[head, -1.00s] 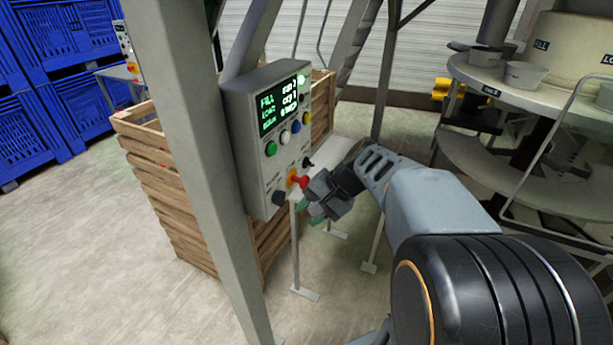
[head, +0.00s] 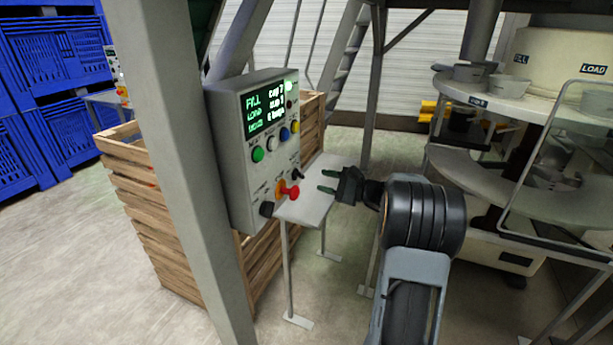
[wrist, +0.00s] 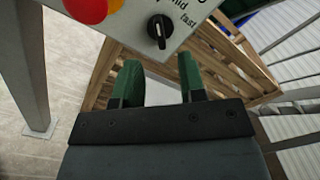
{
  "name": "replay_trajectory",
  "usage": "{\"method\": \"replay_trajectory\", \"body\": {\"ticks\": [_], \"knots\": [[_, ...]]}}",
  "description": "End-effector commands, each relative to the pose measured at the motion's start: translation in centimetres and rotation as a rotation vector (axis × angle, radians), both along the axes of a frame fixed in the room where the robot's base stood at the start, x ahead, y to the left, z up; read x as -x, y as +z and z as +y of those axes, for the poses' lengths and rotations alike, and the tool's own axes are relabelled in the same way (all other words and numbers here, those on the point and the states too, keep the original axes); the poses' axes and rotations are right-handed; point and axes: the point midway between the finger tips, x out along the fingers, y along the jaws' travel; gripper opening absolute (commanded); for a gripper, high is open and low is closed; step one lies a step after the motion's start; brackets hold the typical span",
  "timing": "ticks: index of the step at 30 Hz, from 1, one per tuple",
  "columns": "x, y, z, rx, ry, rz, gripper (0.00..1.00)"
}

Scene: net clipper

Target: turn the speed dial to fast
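The speed dial (wrist: 159,31) is a small black knob on the panel face, with the words "mild" and "fast" printed at its upper right in the wrist view. A white mark shows near the knob's lower end. In the head view the dial (head: 297,173) sits low on the right of the control box (head: 235,165). My gripper (head: 322,181) is open and empty, to the right of the dial and apart from it. In the wrist view my gripper (wrist: 160,72) has its two green fingers spread below the dial.
A red mushroom button (head: 291,191) sticks out left of and below the dial; a black knob (head: 267,208) is lower left. Coloured buttons and a lit screen (head: 268,117) are above. A grey post (head: 182,150) stands left, a wooden crate (head: 140,205) behind.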

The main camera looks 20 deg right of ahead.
Motion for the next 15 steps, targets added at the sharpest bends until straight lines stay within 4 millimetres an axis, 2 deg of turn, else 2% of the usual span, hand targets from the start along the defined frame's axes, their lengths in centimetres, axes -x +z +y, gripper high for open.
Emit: {"method": "replay_trajectory", "body": {"ticks": [6,15], "knots": [[-2.8,0.1,2.6,0.000,0.002,0.001,0.37],[-4.6,0.0,4.3,0.000,0.001,0.001,0.37]]}}
